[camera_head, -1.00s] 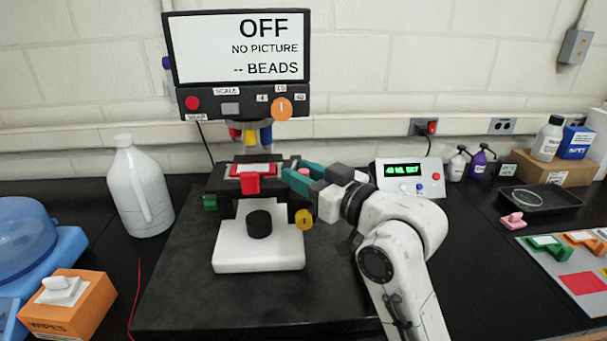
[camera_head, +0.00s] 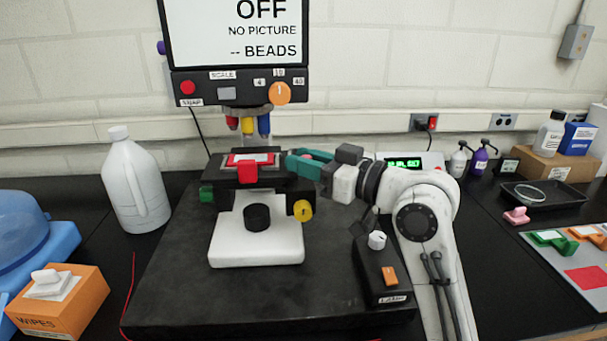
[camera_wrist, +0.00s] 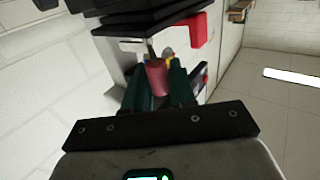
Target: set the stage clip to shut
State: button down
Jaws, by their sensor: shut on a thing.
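The microscope stage (camera_head: 220,182) is a black platform with a red-framed slide (camera_head: 250,160) on top. My gripper (camera_head: 296,162), with teal fingers, is at the stage's right end. In the wrist view my gripper (camera_wrist: 158,88) is shut on a pink-red knob (camera_wrist: 157,76), which I take to be the stage clip's handle. A short pale stem runs from the knob toward the black stage (camera_wrist: 150,22). The head view shows only a little pink between the fingers. I cannot tell the clip's exact setting.
The screen (camera_head: 240,35) above reads OFF and NO PICTURE. Coloured objectives (camera_head: 248,124) hang over the stage. A yellow knob (camera_head: 302,210) is under its right end. A lamp control box (camera_head: 382,272) stands near my arm. A white jug (camera_head: 132,180) stands left.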

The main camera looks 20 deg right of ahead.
jog(key=n+g+y+b, duration=0.2)
jog(key=g, duration=0.1)
jog(key=w+d+n+g+y+b, duration=0.1)
jog(key=n+g+y+b, duration=0.1)
jog(key=n+g+b, duration=0.1)
jog(key=w+d+n+g+y+b, duration=0.1)
jog(key=n+g+y+b, duration=0.1)
jog(key=g+y, duration=0.1)
jog(key=shift+n+b, duration=0.3)
jog(key=shift+b, duration=0.05)
jog(key=shift+w+d+n+g+y, duration=0.1)
jog(key=shift+w+n+g+y, duration=0.1)
jog(key=shift+n+g, duration=0.5)
jog(key=shift+w+d+n+g+y, duration=0.1)
jog(key=shift+w+n+g+y, duration=0.15)
jog(key=shift+g, duration=0.75)
jog(key=shift+f+n+g, duration=0.1)
jog(key=shift+n+g, duration=0.15)
jog(key=shift+g, duration=0.15)
jog(key=c, duration=1.1)
grip_release()
jog(key=shift+d, duration=0.15)
